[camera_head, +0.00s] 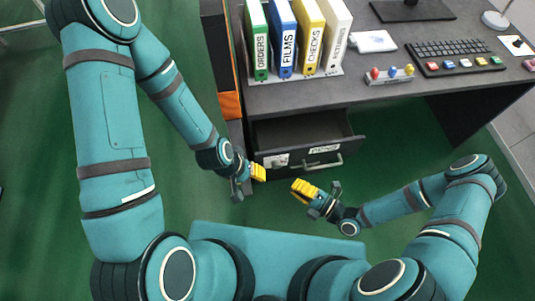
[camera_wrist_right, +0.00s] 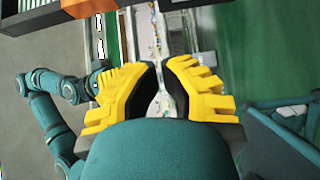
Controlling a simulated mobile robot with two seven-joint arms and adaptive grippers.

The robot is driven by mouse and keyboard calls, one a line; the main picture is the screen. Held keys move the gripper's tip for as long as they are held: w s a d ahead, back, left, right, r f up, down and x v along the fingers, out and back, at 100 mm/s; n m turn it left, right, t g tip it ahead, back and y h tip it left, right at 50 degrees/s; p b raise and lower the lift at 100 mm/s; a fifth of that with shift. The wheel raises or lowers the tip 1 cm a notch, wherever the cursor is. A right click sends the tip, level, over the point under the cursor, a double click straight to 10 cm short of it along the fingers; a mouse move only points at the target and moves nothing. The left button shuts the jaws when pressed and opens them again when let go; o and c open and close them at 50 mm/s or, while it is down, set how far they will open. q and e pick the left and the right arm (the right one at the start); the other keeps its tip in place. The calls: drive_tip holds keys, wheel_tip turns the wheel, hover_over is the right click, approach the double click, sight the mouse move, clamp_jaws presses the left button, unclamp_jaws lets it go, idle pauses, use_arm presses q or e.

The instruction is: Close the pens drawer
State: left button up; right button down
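The drawer (camera_head: 305,136) under the desk is pulled out, and its dark interior shows from above. Its dark front carries a white label (camera_head: 323,149), too small to read surely, and a pale bar handle (camera_head: 317,163). My right gripper (camera_head: 298,185), with yellow fingers, is in front of and below the handle, apart from it. In the right wrist view its fingers (camera_wrist_right: 158,64) come close together with only a narrow gap and nothing clearly held. My left gripper (camera_head: 260,172) is by the front left corner of the drawer; its finger gap cannot be made out.
The desk (camera_head: 390,97) holds several upright binders (camera_head: 285,40), a keyboard (camera_head: 455,55) and a small rack (camera_head: 388,77) with coloured knobs. An orange-and-dark unit (camera_head: 230,104) stands left of the drawer. Green floor (camera_head: 400,150) is open to the right of the drawer.

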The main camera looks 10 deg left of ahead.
sight(268, 160)
drive_tip(key=x, duration=0.4)
drive_tip(key=w+b+x, duration=0.1)
drive_tip(key=x, duration=0.3)
drive_tip(key=w+d+x, duration=0.1)
drive_tip(key=x, duration=0.3)
drive_tip(key=shift+w+a+b, duration=0.2)
drive_tip(key=shift+w+b, duration=0.1)
drive_tip(key=shift+w, duration=0.05)
drive_tip(key=shift+a+r, duration=0.1)
